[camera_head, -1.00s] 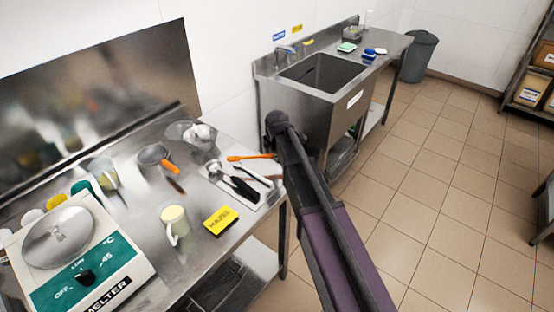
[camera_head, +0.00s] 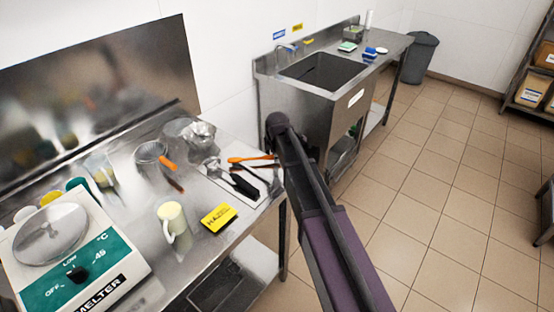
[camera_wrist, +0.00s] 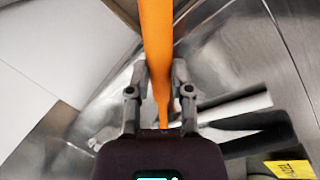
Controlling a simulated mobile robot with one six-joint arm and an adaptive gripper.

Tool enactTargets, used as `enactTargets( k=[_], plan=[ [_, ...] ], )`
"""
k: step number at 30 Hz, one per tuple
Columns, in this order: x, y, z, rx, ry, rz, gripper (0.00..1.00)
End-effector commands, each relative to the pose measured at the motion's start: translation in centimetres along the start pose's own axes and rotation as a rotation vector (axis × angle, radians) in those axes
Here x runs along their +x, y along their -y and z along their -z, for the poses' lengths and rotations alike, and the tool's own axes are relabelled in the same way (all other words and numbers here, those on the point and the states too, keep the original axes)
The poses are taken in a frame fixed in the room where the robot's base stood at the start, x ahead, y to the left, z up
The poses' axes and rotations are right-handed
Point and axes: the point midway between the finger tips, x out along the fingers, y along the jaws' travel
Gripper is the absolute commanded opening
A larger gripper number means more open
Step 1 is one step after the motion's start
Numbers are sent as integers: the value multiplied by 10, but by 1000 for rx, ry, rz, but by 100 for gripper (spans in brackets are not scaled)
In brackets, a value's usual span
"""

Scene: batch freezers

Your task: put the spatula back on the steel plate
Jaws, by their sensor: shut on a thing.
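The spatula has an orange handle that runs up the middle of the wrist view (camera_wrist: 157,40). My gripper (camera_wrist: 160,75) is shut on it, one finger on each side. In the head view a slim orange part (camera_head: 250,158), which looks like the same spatula, shows left of my arm at the back of the pale steel plate (camera_head: 257,199). My arm hides its right end and my gripper there. I cannot tell whether the spatula touches the plate or hangs just above it.
Black-handled tools (camera_head: 243,185) lie on the plate. A yellow label (camera_head: 218,218), a cream mug (camera_head: 172,219), an orange-handled strainer (camera_head: 151,152), a clear bowl (camera_head: 199,134) and the melter (camera_head: 75,250) share the counter. A sink (camera_head: 325,70) stands behind.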

Motion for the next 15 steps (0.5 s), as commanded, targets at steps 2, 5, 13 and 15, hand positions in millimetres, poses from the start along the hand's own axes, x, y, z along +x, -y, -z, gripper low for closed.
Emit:
enactTargets(
  k=[2, 5, 13, 15],
  plan=[
    [2, 1, 0, 0, 0, 0, 0],
    [2, 0, 0, 0, 0, 0, 0],
    [3, 1, 0, 0, 0, 0, 0],
    [4, 1, 0, 0, 0, 0, 31]
  ],
)
